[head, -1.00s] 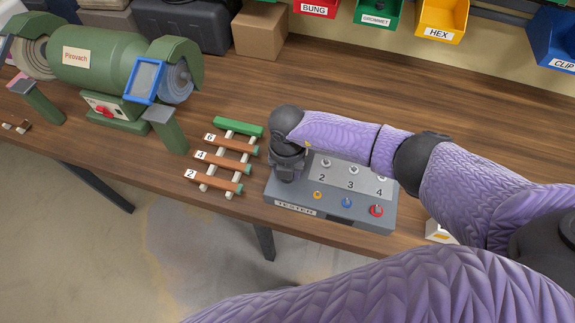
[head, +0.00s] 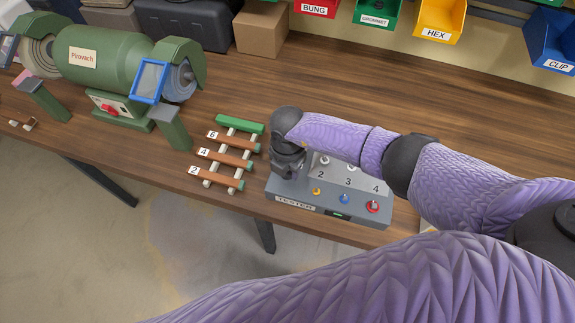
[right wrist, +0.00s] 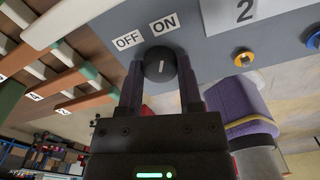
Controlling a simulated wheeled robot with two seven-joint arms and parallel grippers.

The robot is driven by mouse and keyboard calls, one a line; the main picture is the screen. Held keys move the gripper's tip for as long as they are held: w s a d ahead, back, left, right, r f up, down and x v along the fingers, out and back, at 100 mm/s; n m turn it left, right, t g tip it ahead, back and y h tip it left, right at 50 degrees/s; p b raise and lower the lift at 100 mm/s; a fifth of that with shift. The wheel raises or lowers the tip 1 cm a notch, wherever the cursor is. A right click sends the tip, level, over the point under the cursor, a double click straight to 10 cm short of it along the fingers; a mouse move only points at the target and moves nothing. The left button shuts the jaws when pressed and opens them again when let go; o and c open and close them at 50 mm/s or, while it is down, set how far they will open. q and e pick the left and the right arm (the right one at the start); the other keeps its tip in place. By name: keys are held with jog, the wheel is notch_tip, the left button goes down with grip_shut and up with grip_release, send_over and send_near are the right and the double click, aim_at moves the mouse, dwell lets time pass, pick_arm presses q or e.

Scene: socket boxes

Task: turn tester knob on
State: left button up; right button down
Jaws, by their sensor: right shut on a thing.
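The grey tester box (head: 296,207) stands near the table's front edge, with numbered sockets and coloured jacks. A small green patch (head: 338,215) shows on its front face. My right gripper (head: 286,168) points down over the tester's left end, its fingers mostly hidden by the wrist. In the right wrist view its two fingers are shut on the round black knob (right wrist: 160,63). The knob's white mark points up, nearer the ON label (right wrist: 164,25) than the OFF label (right wrist: 128,40). My left gripper is not in view.
A rack of numbered wooden bars (head: 226,160) lies close to the tester's left. A green bench grinder (head: 100,60) stands further left. A cardboard box (head: 262,28) and coloured bins (head: 440,18) are at the back. The tabletop behind my arm is clear.

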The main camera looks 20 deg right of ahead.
jog(key=shift+c, duration=1.3)
grip_release()
notch_tip(320, 180, up, 10)
jog(key=p, duration=0.3)
jog(key=shift+f, duration=0.1)
